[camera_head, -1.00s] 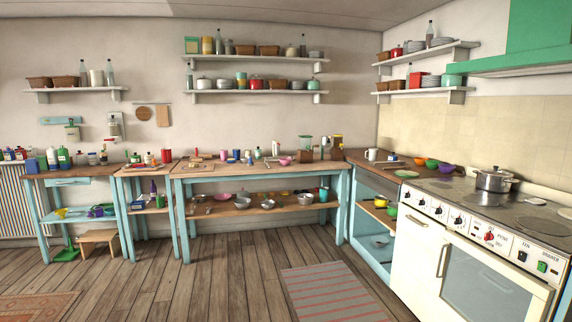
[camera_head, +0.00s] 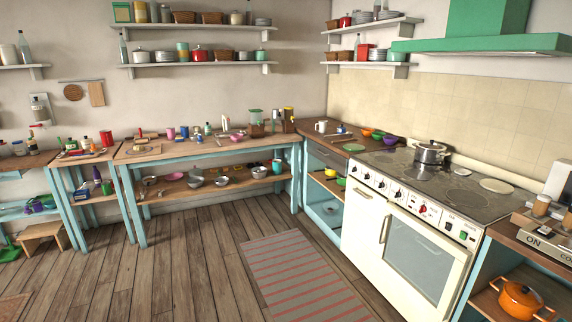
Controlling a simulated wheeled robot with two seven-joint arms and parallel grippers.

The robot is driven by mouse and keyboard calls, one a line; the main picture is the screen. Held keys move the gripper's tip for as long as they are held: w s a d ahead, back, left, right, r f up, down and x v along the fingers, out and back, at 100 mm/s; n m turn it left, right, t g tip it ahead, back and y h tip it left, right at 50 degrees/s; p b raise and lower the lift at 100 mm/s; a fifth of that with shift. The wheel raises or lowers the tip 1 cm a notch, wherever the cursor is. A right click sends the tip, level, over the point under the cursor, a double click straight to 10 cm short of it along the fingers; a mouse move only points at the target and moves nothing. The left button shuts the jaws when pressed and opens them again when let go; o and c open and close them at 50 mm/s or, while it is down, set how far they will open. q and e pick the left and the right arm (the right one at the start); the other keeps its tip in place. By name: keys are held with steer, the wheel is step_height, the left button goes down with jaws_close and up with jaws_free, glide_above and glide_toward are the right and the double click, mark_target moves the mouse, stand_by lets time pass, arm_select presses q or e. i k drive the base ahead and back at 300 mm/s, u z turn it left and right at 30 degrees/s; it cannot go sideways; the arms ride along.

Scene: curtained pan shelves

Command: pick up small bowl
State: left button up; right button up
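Several small bowls are in view, and I cannot tell which one is meant. An orange bowl (camera_head: 367,133), a green bowl (camera_head: 377,136) and a purple bowl (camera_head: 391,141) stand close together on the corner counter, left of the stove. Metal bowls (camera_head: 195,182) (camera_head: 259,172) sit on the lower shelf of the blue table, with a pink bowl (camera_head: 174,176) to their left. Another pink dish (camera_head: 238,137) is on the tabletop. All are far off and small. Neither of my grippers is in view.
A white stove (camera_head: 410,240) with a steel pot (camera_head: 430,152) stands at the right. An orange pot (camera_head: 520,299) is on a low shelf at lower right. A striped rug (camera_head: 300,275) lies on the clear wooden floor (camera_head: 200,260).

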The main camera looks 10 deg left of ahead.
mark_target(237, 138)
steer(key=u, duration=0.75)
steer(key=i, duration=2)
steer(key=u, duration=0.45)
steer(key=i, duration=2.2)
steer(key=z, duration=1.35)
steer(key=i, duration=1.25)
steer(key=z, duration=0.6)
